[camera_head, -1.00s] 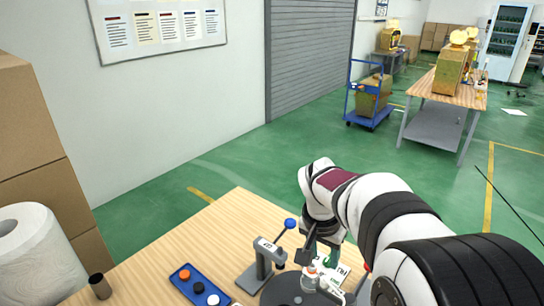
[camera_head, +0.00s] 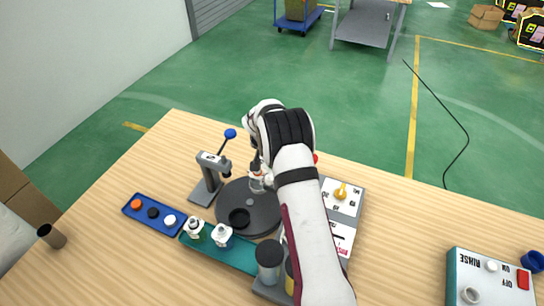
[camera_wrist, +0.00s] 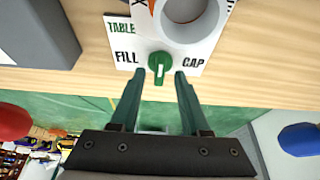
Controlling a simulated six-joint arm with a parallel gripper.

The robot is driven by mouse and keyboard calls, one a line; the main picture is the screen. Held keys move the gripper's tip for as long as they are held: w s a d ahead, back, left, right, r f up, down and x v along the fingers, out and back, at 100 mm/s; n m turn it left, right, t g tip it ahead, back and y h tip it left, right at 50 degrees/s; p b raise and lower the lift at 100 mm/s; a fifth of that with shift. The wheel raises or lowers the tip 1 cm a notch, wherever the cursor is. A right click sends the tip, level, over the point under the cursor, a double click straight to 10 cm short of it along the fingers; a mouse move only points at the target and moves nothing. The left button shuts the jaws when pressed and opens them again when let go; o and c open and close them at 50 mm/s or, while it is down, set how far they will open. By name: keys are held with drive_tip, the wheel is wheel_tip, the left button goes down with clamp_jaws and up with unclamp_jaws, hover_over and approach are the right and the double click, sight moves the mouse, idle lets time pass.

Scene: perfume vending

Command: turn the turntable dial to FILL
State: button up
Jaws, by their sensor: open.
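The green dial (camera_wrist: 159,64) sits on a white panel (camera_wrist: 122,38) in the wrist view. The panel carries the words TABLE, FILL to the dial's left and CAP to its right. A white line on the dial points down in the picture, toward my gripper, between FILL and CAP. My gripper (camera_wrist: 157,75) is open, with one fingertip on each side of the dial's lower end; whether they touch it I cannot tell. The dark turntable (camera_head: 262,217) is in the head view. There my arm hides the dial and my fingertips.
A press with a blue-knobbed lever (camera_head: 230,134) stands left of my arm. A blue tray (camera_head: 141,215) and two small bottles are at the turntable's near left. A panel with a yellow knob (camera_head: 342,190) lies right of my arm. The table's right middle is clear.

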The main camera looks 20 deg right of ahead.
drive_tip(key=shift+f, duration=0.15)
clamp_jaws()
drive_tip(key=shift+n, duration=0.3)
drive_tip(key=n+y, duration=0.1)
drive_tip(key=n, duration=0.1)
drive_tip(key=n+t+y, duration=0.1)
drive_tip(key=n, duration=0.2)
drive_tip(key=shift+d, duration=0.2)
drive_tip(key=n+y, duration=0.1)
drive_tip(key=n, duration=0.2)
drive_tip(key=n+y, duration=0.1)
drive_tip(key=n, duration=0.2)
drive_tip(key=shift+d, duration=0.15)
drive_tip(key=shift+n, duration=0.3)
idle(0.4)
